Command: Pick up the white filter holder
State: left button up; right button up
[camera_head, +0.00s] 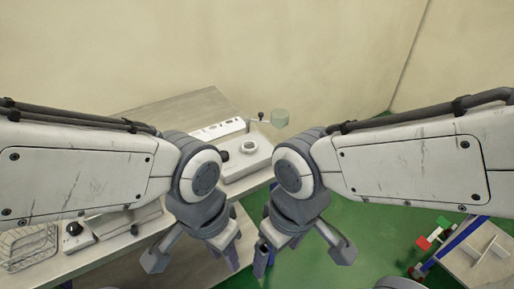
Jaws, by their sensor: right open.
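A white ring-shaped part (249,146) sits on top of a white block-like device (248,166) on the bench; it may be the white filter holder, but it is too small to be sure. My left gripper (196,257) hangs in front of the bench with its fingers spread, apart from the ring. My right gripper (304,252) is open and empty over the green floor, nearer to me than the device. My arms hide parts of the bench.
The bench (178,108) runs along the wall. A white strip (217,130) lies behind the device, and a pale green cup-like part (279,118) stands beside it. A wire basket (28,247) and a black-knobbed box (76,238) are at left. A blue-edged tray (482,258) is at lower right.

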aim_at(248, 147)
jog(key=z, duration=1.4)
jog(key=i, duration=2.1)
jog(key=u, duration=3)
